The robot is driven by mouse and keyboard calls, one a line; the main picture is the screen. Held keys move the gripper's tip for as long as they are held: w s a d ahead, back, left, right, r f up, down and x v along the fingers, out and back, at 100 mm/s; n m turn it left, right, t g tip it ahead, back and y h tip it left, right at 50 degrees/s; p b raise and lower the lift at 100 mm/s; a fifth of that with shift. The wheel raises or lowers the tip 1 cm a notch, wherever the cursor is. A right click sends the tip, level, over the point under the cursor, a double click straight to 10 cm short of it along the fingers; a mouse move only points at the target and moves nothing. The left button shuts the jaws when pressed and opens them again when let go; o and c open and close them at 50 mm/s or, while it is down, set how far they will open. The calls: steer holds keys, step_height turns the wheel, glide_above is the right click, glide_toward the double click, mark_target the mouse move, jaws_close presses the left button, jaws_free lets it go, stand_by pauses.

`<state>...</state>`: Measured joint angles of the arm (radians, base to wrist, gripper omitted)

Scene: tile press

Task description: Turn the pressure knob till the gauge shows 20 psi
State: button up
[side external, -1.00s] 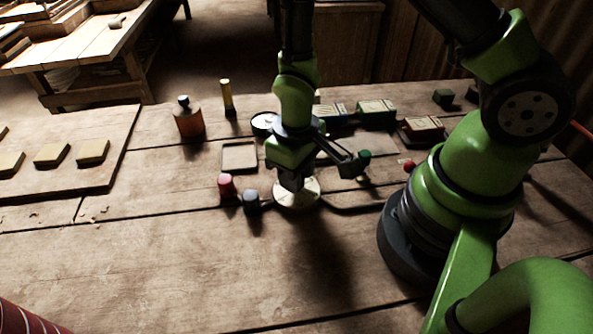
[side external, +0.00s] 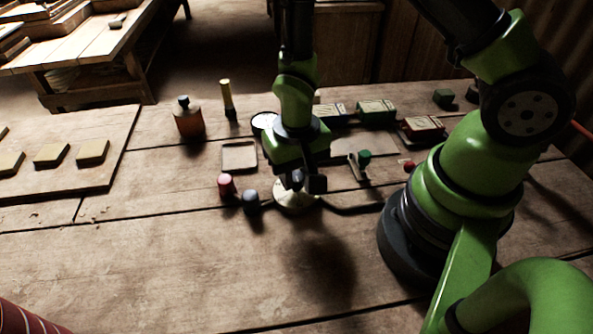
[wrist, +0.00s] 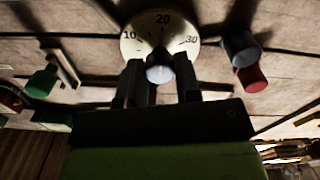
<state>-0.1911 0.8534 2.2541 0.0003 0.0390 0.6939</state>
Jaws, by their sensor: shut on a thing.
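My gripper (wrist: 160,82) points down and its two dark fingers stand on either side of a grey pressure knob (wrist: 160,70), shut on it. Behind the knob is a round cream dial (wrist: 145,44), marked 10, 20 and 30, with 20 at the top in the wrist view. I cannot make out a pointer reading. In the side view, the cream dial (side external: 290,204) lies on the bench under my gripper (side external: 296,184), which hides the knob. A round white-faced thing with a dark rim (side external: 263,121), perhaps the gauge, stands behind; its reading is too small to tell.
A red-topped piece (side external: 226,184) and a dark blue one (side external: 251,201) stand close left of the dial. A green-topped lever (side external: 364,158) stands to the right.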

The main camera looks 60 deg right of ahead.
stand_by(0.3)
steer(key=o, duration=0.9)
step_height(320, 180, up, 10)
steer(key=shift+f, duration=0.1)
step_height(320, 180, up, 10)
steer(key=t+y, duration=0.1)
steer(key=t, duration=0.2)
glide_above(296, 176)
steer(key=s+d, duration=0.1)
steer(key=s, duration=0.1)
steer(key=shift+s+d+r+n+t+y, duration=0.15)
steer(key=shift+s+r+n+t, duration=0.2)
steer(key=shift+s+r+t, duration=0.65)
steer(key=shift+s+d+r+n+t+y, duration=0.2)
steer(key=shift+s+r+n+t, duration=0.15)
steer(key=shift+s+r, duration=1.2)
steer(key=shift+s+d+r+n+t+y, duration=0.15)
steer(key=shift+s+r+n+t, duration=0.15)
steer(key=shift+s+r+t, duration=0.75)
